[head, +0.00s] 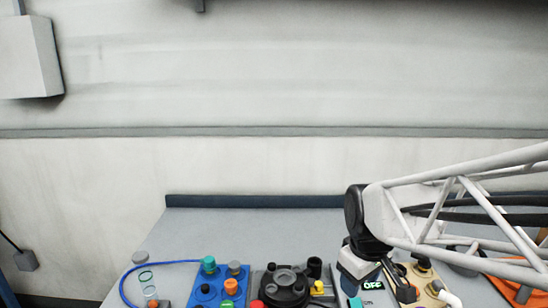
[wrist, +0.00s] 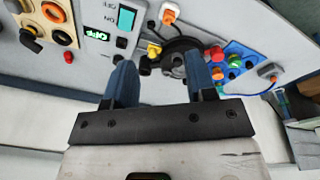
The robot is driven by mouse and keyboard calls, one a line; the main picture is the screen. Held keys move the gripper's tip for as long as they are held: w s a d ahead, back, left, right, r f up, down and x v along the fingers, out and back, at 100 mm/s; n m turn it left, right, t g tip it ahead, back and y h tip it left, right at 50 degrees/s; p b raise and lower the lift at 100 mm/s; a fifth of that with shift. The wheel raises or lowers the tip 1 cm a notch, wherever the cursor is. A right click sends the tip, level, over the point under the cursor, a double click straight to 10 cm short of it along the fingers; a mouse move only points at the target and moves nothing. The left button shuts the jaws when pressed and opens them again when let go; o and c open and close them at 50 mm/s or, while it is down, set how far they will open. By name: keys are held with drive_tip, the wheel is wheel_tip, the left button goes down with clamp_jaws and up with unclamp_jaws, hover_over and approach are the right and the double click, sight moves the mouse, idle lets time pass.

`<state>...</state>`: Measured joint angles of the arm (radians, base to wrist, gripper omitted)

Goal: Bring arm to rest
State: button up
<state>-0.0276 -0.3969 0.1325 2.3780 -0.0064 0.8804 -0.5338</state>
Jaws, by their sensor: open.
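My arm (head: 470,215) reaches in from the right edge in the head view, over the right part of the grey bench (head: 240,224). My gripper points down at the bench; in the wrist view its two blue fingers (wrist: 160,82) are apart, with nothing held between them. A black round fixture (wrist: 178,62) shows beyond and between the fingers, apart from them as far as I can tell. In the head view the fingertips are not clear at the bottom.
The head view shows a blue knob panel (head: 205,295), a black fixture (head: 284,287), an "OFF" display (head: 373,285) near my gripper, and an orange board (head: 510,289) at right. A blue cable (head: 135,272) lies left. The bench's back strip is clear.

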drive_tip(key=s+d+r+m+t, duration=0.1)
drive_tip(key=s+m, duration=0.5)
drive_tip(key=s, duration=0.6)
drive_tip(key=shift+d+r+m, duration=0.25)
drive_tip(key=shift+r+m, duration=0.05)
drive_tip(key=shift+r, duration=0.2)
